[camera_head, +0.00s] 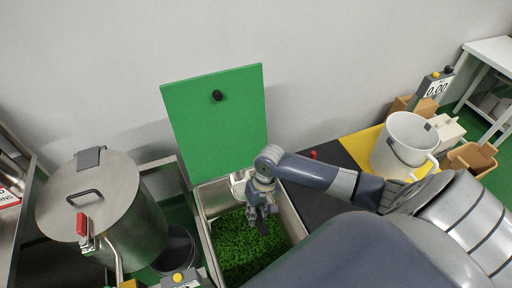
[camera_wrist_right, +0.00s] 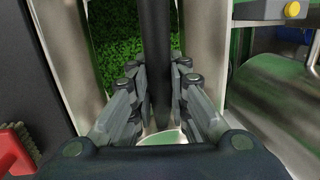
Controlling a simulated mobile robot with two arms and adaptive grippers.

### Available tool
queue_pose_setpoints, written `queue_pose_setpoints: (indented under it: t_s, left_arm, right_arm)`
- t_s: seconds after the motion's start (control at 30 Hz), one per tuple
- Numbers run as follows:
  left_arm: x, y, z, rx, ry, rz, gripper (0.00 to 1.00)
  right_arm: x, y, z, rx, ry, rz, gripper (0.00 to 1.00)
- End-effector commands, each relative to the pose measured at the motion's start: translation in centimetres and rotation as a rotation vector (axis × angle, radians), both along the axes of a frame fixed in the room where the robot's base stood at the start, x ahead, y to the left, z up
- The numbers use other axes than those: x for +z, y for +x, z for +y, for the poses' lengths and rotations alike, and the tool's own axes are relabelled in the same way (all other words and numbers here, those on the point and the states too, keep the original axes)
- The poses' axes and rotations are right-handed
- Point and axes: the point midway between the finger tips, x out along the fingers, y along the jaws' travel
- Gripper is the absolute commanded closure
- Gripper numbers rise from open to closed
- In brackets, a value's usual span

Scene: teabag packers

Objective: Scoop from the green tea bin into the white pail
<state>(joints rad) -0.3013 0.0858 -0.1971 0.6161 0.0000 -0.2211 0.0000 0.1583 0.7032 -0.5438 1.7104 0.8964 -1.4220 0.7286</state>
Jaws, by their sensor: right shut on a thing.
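The green tea bin (camera_head: 204,214) is a metal bin part full of bright green leaves (camera_head: 245,250); its green lid (camera_head: 215,125) stands open against the wall. My right gripper (camera_head: 263,215) is over the bin, its jaws shut on a dark handle. In the right wrist view the handle (camera_wrist_right: 157,50) runs between the fingers (camera_wrist_right: 158,95), with green leaves beyond. A pale rounded part, perhaps the scoop, shows low between the fingers; the scoop is mostly hidden. The white pail (camera_head: 396,165) stands upright at the right on a yellow mat (camera_head: 358,148). My left gripper is not in view.
A large steel drum (camera_head: 115,215) with a lid and red-handled latch stands left of the bin. A dark bucket (camera_head: 177,247) is between them. A display reading 0.00 (camera_head: 437,88), a cardboard box (camera_head: 470,158) and a white container (camera_head: 447,130) are near the pail.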

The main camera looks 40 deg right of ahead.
Motion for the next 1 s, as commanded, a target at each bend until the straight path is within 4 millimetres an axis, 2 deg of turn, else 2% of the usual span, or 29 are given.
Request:
queue_pose_setpoints:
  t_s: [0.73, 0.8, 1.0]
  left_arm:
    - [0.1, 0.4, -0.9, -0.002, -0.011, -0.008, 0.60]
    - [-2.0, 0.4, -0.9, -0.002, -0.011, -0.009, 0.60]
    - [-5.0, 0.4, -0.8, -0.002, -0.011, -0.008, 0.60]
  right_arm:
    - [-12.0, 0.0, 0.1, -0.001, -0.001, 0.001, 1.00]
    - [-14.0, 0.0, 0.0, 0.002, -0.001, -0.001, 1.00]
    - [-17.0, 0.0, 0.0, 0.002, -0.001, -0.001, 1.00]
